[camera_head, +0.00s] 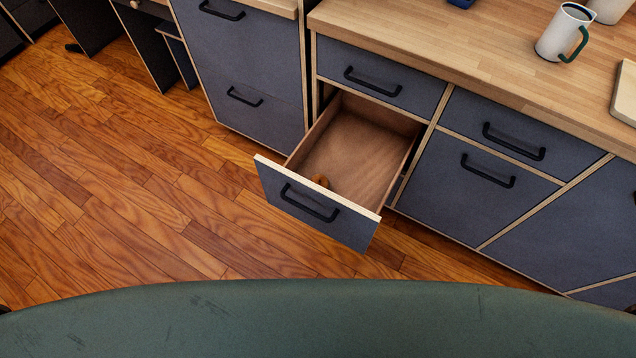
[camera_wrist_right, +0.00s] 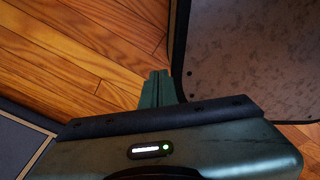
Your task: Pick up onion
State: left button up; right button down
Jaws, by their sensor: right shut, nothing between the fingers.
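The onion (camera_head: 320,181) is a small brown-orange round thing in the open drawer (camera_head: 365,150), close behind the drawer's front panel. The front panel hides part of it in the head view. My right gripper (camera_wrist_right: 158,88) shows in the right wrist view, its green fingers together and empty above the wooden floor. The onion is not seen in the right wrist view. My left gripper is not in view.
The wooden counter (camera_head: 480,85) above the drawer holds a white mug (camera_head: 564,32) with a green handle. Blue-grey cabinets (camera_head: 480,165) flank the drawer. The wooden floor (camera_head: 130,190) left of it is clear. A grey speckled panel (camera_wrist_right: 255,60) stands near my right gripper.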

aim_at(321, 180)
jog(key=i+j+z, duration=0.25)
jog(key=j, duration=0.4)
jog(key=j+z, duration=0.2)
jog(key=j, duration=0.4)
